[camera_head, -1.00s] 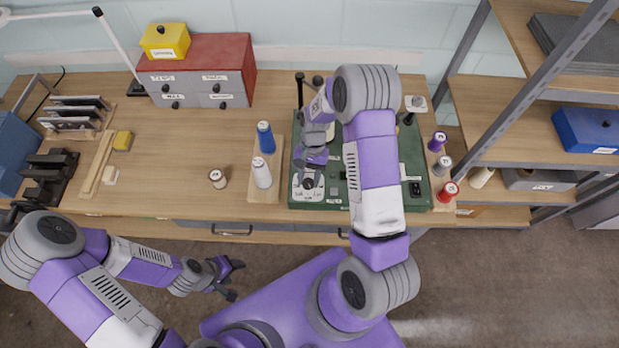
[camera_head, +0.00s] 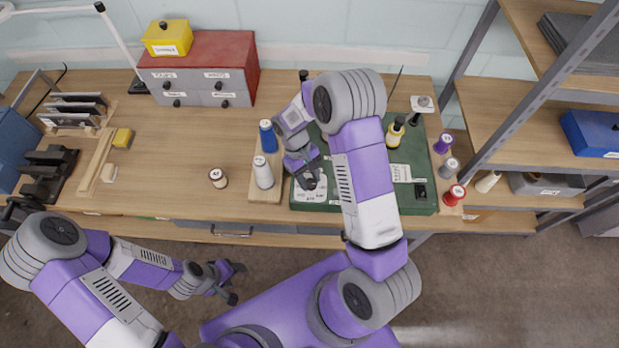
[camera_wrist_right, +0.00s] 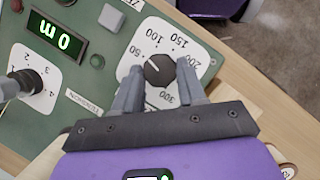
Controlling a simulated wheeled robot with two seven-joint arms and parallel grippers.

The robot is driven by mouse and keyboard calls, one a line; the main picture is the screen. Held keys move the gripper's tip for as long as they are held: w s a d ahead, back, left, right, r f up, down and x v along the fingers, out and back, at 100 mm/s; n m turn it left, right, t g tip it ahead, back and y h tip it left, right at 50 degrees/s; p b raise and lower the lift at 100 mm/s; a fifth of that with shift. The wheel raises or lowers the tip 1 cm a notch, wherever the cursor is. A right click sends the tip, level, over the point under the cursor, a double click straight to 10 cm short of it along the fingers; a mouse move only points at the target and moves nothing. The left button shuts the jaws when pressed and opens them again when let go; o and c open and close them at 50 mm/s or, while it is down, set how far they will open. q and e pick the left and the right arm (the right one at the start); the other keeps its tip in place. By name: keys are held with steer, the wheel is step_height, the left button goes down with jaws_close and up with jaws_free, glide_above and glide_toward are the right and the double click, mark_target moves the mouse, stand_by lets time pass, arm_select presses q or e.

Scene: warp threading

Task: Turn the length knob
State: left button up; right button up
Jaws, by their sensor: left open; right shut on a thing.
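The length knob (camera_wrist_right: 159,70) is dark and round, on a white dial plate with numbers from 50 to 300. Its pale pointer line faces the upper left in the right wrist view, roughly toward the 50 to 100 side. My right gripper (camera_wrist_right: 159,82) has a finger on each side of the knob and is shut on it. In the head view my right gripper (camera_head: 310,180) is at the front left of the green panel (camera_head: 426,160) and hides the knob. My left gripper (camera_head: 236,283) is open and empty, off the table's front.
Another dark knob (camera_wrist_right: 28,83) has a dial numbered up to 4. A blue spool (camera_head: 267,136) and a white spool (camera_head: 263,173) stand left of the panel. Several spools, including a red one (camera_head: 454,194), line its right side. The table's middle left is mostly clear.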

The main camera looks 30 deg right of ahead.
steer(key=shift+a+n+t+h, duration=0.1)
steer(key=shift+n+t+h, duration=0.3)
steer(key=shift+n, duration=0.9)
steer(key=o, duration=1.1)
steer(key=shift+c, duration=0.2)
steer(key=shift+r, duration=0.15)
steer(key=v, duration=0.7)
steer(key=shift+w+a+b, duration=0.15)
steer(key=shift+b, duration=0.15)
steer(key=shift+r, duration=0.1)
